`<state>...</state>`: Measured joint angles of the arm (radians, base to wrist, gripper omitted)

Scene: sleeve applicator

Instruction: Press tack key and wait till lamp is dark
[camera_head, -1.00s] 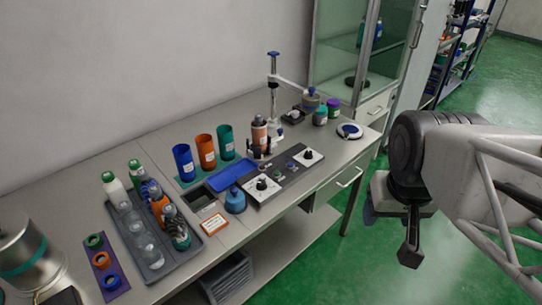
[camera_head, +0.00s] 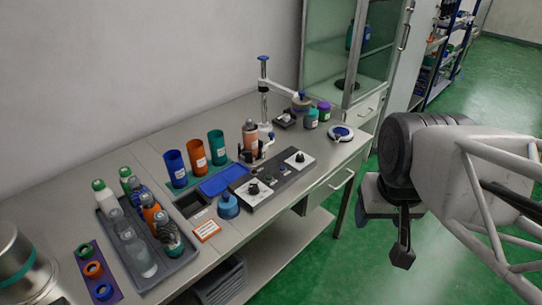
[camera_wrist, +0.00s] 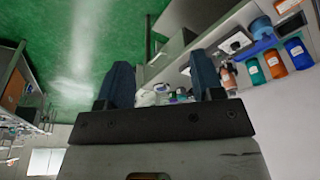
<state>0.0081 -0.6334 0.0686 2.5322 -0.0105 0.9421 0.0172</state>
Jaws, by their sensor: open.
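The control panel (camera_head: 262,193) lies on the bench with a white plate and dark knob at each end. Small keys or lamps (camera_head: 267,178) sit between the knobs. I cannot tell which is the tack key or the lamp, nor whether it is lit. Behind the panel, a bottle with an orange-pink sleeve (camera_head: 250,138) stands upright in a dark holder beside the blue-topped stand (camera_head: 264,100). My gripper (camera_head: 402,250) hangs right of the bench over the green floor, well away from the panel. In the wrist view my gripper (camera_wrist: 163,78) is open and empty, its two fingers apart.
Blue, orange and green cups (camera_head: 197,156), a blue tray (camera_head: 222,180), a blue squat bottle (camera_head: 228,205) and a label card (camera_head: 206,230) lie left of the panel. A grey bottle tray (camera_head: 182,262) is farther left. The glass cabinet (camera_head: 334,50) stands behind. Open floor lies right.

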